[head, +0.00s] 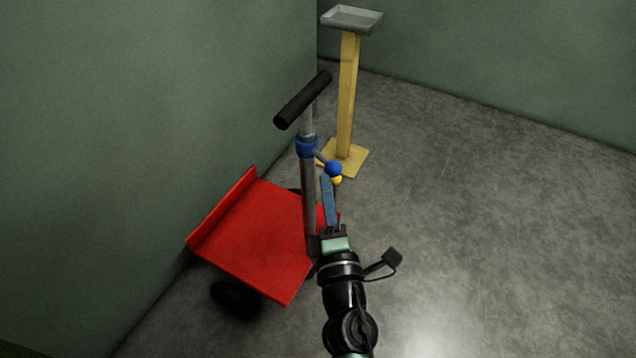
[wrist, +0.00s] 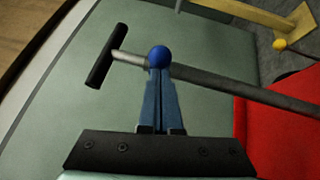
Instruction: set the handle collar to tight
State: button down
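The hand truck has a black T-grip (head: 303,99) on a grey upright tube (head: 308,190). A blue collar (head: 307,147) sits around the tube below the grip. A short lever runs from the collar right and down to a blue ball knob (head: 333,168). My gripper (head: 326,178) reaches up from below, its blue fingers together with no clear gap. Its tips are at the knob's lower side; I cannot tell whether they touch. In the wrist view, the knob (wrist: 159,57) is just beyond the fingertips (wrist: 160,70) and hides the collar. No tightness markings are readable.
The truck's red bed (head: 255,235) lies left of my arm, beside the green wall (head: 130,130). A yellow post (head: 347,100) with a grey tray (head: 352,18) stands behind. A small yellow ball (head: 336,180) shows beyond the fingers. The floor (head: 490,210) at right is clear.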

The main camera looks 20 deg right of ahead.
jog(key=d+y+p, duration=0.1)
jog(key=d+n+y+p, duration=0.1)
jog(key=p, duration=0.1)
jog(key=shift+r+t+y, duration=0.3)
jog(key=shift+r+y, duration=0.1)
jog(key=w+d+p, duration=0.1)
jog(key=w+d, duration=0.3)
jog(key=d, duration=0.3)
jog(key=shift+d+f, duration=0.3)
jog(key=shift+f, duration=0.1)
